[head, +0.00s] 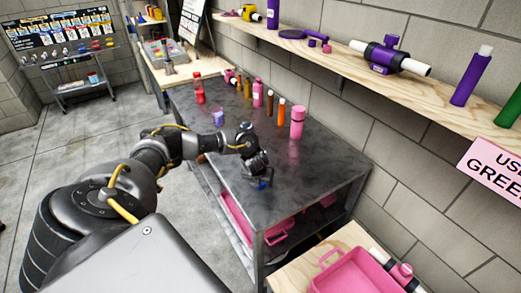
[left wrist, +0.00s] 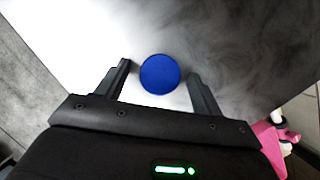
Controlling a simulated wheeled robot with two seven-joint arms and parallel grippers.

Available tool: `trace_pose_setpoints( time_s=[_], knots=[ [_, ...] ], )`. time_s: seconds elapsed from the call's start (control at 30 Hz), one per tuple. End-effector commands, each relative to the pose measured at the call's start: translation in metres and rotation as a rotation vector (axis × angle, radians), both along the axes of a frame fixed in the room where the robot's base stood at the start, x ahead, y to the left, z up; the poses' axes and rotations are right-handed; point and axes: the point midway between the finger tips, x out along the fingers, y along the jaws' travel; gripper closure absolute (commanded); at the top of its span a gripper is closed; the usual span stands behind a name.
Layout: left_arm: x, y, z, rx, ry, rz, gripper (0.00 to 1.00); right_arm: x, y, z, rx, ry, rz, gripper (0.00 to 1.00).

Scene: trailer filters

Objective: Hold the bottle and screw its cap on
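A round blue cap (left wrist: 160,74) shows in the left wrist view between the two fingers of my left gripper (left wrist: 160,80), with a gap on each side. In the head view the blue cap (head: 263,184) is small, on the dark table by my left gripper (head: 259,178). The gripper is open and points down at the table. I cannot tell which bottle the cap belongs to. My right gripper is not in view.
The dark metal table (head: 325,165) is clear around my left gripper. Pink bins (head: 237,220) sit on its lower shelf. A wooden wall shelf (head: 405,72) runs above. A pink tray (head: 355,275) is on a wooden surface at the front right.

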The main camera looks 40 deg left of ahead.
Motion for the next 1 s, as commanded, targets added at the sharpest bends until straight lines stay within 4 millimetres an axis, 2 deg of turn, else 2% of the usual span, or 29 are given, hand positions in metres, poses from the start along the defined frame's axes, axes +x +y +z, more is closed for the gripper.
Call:
trace_pose_setpoints(
  time_s=[0.03, 0.33, 0.73, 0.9, 1.0],
  knots=[
    [0.000, 0.000, 0.000, 0.000, 0.000, 0.000, 0.40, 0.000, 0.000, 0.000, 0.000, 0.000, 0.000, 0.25],
    [0.000, 0.000, 0.000, 0.000, 0.000, 0.000, 0.78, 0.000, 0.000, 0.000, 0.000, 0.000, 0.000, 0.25],
    [0.001, 0.000, 0.008, 0.000, -0.002, -0.002, 0.78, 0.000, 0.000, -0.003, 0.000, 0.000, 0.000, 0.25],
    [0.002, 0.000, 0.030, 0.001, -0.006, -0.002, 0.78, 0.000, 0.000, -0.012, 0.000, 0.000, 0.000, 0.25],
    [-0.008, 0.015, 0.048, 0.003, -0.004, 0.000, 0.78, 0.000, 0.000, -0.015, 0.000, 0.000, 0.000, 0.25]
  ],
)
